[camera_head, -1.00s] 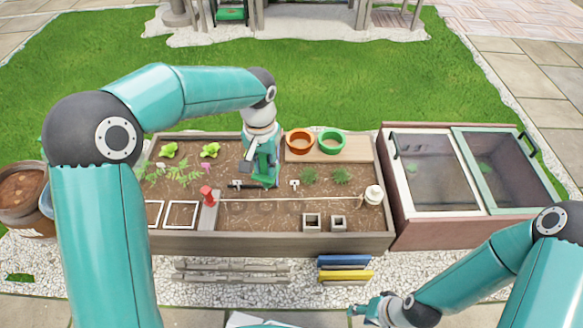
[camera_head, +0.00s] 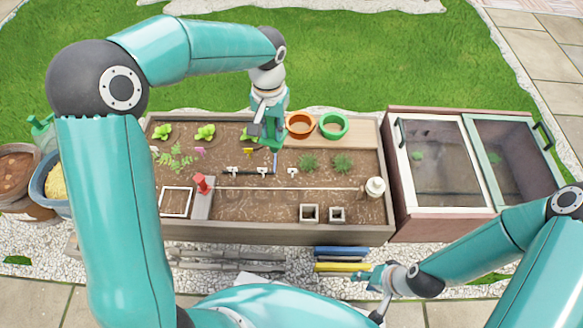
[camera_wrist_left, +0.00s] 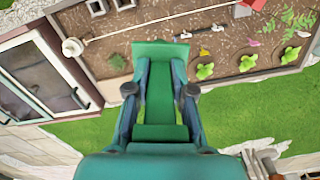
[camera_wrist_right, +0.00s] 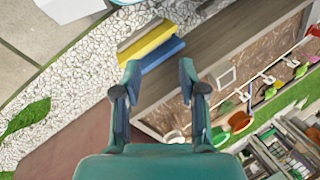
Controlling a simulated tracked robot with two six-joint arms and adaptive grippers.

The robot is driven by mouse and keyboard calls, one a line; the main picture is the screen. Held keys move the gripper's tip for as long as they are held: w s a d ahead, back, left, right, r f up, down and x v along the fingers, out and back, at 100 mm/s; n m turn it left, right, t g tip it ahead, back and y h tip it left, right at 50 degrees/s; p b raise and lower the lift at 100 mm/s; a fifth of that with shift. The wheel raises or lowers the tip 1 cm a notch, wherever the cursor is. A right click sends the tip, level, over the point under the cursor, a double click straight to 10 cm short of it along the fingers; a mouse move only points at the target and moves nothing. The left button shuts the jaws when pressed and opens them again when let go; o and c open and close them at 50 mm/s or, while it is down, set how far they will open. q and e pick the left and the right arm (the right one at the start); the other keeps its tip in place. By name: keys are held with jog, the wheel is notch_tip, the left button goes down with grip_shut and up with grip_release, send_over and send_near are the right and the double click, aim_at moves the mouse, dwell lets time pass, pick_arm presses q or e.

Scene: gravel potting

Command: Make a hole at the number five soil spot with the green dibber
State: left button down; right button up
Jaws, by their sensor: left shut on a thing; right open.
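My left gripper (camera_head: 268,136) is over the back middle of the soil bed (camera_head: 250,203), shut on the green dibber (camera_head: 274,146). The dibber's green body also fills the space between the fingers in the left wrist view (camera_wrist_left: 160,62). A thin dark blue shaft (camera_head: 275,163) points down below the gripper; whether its tip touches soil cannot be told.
An orange pot (camera_head: 299,125) and a green pot (camera_head: 333,125) stand at the bed's back. A red-topped post (camera_head: 201,184), a string line and a white knob (camera_head: 375,187) cross the bed. A cold frame (camera_head: 437,165) stands right. Seedlings (camera_head: 205,132) grow back left.

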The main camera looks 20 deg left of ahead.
pick_arm(q)
jog(key=shift+f, duration=0.1)
pick_arm(e)
jog(key=shift+o, duration=1.2)
pick_arm(q)
jog(key=w+d+f+m+b, duration=0.15)
jog(key=w+f, duration=0.25)
jog(key=f, duration=1)
jog(key=m+b, duration=0.1)
jog(key=b, duration=0.1)
send_over(292, 195)
notch_tip(292, 195, down, 11)
jog(key=shift+f+b, duration=2.35)
jog(key=shift+f, duration=1.75)
pick_arm(e)
notch_tip(292, 195, down, 8)
jog(key=shift+f, duration=0.15)
pick_arm(q)
jog(key=shift+f, duration=0.15)
pick_arm(e)
jog(key=shift+f, duration=0.15)
pick_arm(q)
jog(key=shift+f+b, duration=2.45)
jog(key=shift+f, duration=0.35)
pick_arm(e)
jog(key=shift+f, duration=2.3)
pick_arm(q)
jog(key=shift+r, duration=0.15)
pick_arm(e)
jog(key=shift+r, duration=0.1)
